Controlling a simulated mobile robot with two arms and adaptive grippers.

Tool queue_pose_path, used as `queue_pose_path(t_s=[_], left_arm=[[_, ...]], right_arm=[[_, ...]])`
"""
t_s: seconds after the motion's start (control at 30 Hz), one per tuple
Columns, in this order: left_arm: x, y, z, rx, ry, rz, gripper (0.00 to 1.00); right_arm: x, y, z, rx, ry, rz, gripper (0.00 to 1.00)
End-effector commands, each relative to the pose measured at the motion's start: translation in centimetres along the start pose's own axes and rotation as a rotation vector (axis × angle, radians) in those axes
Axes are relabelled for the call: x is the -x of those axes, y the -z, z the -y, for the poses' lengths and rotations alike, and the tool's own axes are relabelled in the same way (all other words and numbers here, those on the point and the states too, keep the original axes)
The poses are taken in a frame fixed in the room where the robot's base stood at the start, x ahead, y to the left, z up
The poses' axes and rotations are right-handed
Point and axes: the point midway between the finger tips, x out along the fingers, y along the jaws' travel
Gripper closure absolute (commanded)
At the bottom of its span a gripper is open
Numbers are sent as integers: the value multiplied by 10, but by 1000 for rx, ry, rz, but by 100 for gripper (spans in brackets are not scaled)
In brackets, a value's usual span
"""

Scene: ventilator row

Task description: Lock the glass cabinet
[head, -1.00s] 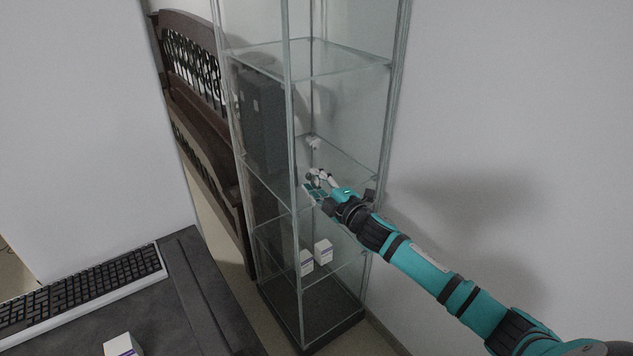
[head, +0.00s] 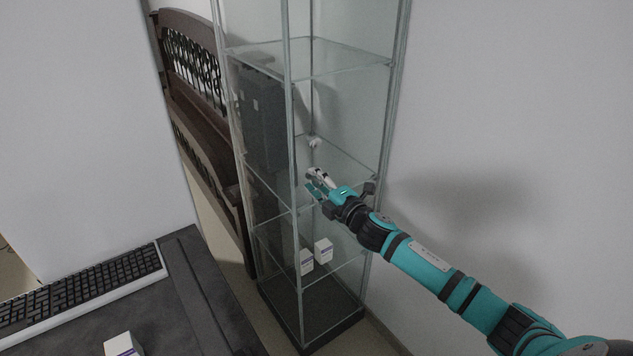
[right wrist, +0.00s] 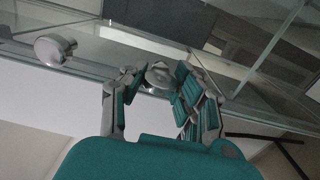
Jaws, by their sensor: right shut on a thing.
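The glass cabinet (head: 340,62) is a tall clear case with a metal frame and glass shelves, standing against the wall. My right gripper (head: 314,182) reaches in from the right at its middle height. In the right wrist view my gripper (right wrist: 152,88) is shut on a small rounded metal knob (right wrist: 159,74) at the glass; the fingers partly hide it. A second metal knob (right wrist: 55,48) is to the left, apart from the fingers, and a small pale fitting (head: 314,142) shows above the gripper in the head view. My left gripper is not in view.
Small white boxes (head: 323,250) stand low in the cabinet. A desk with a keyboard (head: 85,292) and a white box (head: 122,345) is at the lower left. Bare wall lies to the right.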

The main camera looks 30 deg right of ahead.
Motion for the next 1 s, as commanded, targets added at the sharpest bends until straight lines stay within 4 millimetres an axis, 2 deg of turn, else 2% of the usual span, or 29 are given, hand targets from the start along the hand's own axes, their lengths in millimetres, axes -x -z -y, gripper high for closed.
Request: queue_pose_path(t_s=[0.07, 0.1, 0.27, 0.53, 0.67, 1.0], left_arm=[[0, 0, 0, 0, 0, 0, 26], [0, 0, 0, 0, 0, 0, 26], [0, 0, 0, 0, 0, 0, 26], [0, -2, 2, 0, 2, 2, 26], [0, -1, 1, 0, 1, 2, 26], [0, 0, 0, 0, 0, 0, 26]], right_arm=[[0, 0, 1, 3, 2, -1, 100], [0, 0, 1, 2, 2, -1, 65], [0, 0, 1, 1, 1, 0, 44], [1, 0, 1, 0, 1, 0, 44], [10, 0, 2, 0, 2, -1, 44], [74, 0, 3, 0, 5, -1, 44]])
